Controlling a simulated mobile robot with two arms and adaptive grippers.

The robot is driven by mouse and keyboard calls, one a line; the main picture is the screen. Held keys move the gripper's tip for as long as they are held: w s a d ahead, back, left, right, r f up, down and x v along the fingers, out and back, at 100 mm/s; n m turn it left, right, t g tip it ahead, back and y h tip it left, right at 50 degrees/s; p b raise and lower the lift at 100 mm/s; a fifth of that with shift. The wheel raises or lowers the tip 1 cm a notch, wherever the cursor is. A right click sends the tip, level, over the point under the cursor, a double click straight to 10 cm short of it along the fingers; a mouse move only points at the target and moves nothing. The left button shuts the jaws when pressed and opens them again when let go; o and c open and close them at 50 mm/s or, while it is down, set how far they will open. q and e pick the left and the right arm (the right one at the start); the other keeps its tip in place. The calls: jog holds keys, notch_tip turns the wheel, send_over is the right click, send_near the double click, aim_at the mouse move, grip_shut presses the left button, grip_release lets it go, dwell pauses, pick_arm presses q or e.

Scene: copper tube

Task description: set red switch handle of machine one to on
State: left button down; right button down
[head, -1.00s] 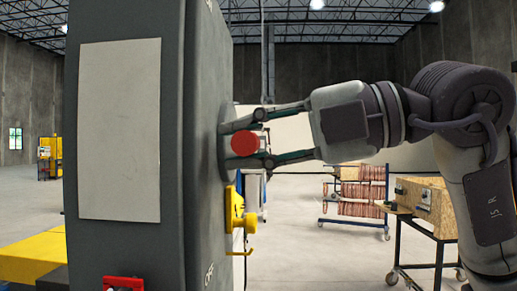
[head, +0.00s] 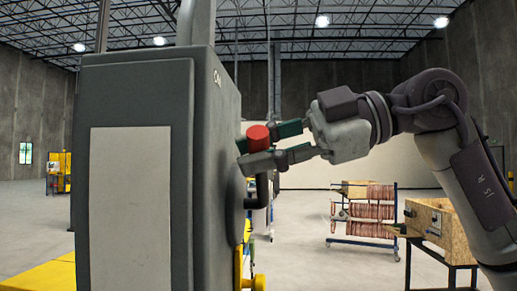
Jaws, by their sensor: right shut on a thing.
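The red switch handle (head: 258,138) is a short red grip on a dark bent crank (head: 262,190). The crank stands out from the right side of the grey machine cabinet (head: 140,80), and the red grip is at its upper end. A white "ON" label (head: 217,78) is on the cabinet side above it. My right gripper (head: 256,146) comes in from the right and is shut on the red handle, one finger on each side. The fingers partly cover the handle. My left gripper is not in view.
A yellow part (head: 250,282) sticks out low on the cabinet's right side. A blue-framed rack of copper tubes (head: 365,212) and a wooden box on a stand (head: 432,218) are farther back at right. Open floor (head: 310,265) lies between the cabinet and the rack.

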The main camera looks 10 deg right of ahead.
jog(key=shift+w+d+r, duration=0.1)
jog(key=shift+w+r, duration=0.1)
jog(key=shift+r, duration=0.1)
jog(key=c, duration=0.9)
grip_release()
jog(key=shift+w, duration=0.1)
jog(key=shift+f, duration=0.1)
jog(key=v, duration=1.2)
jog(key=shift+w+d, duration=0.1)
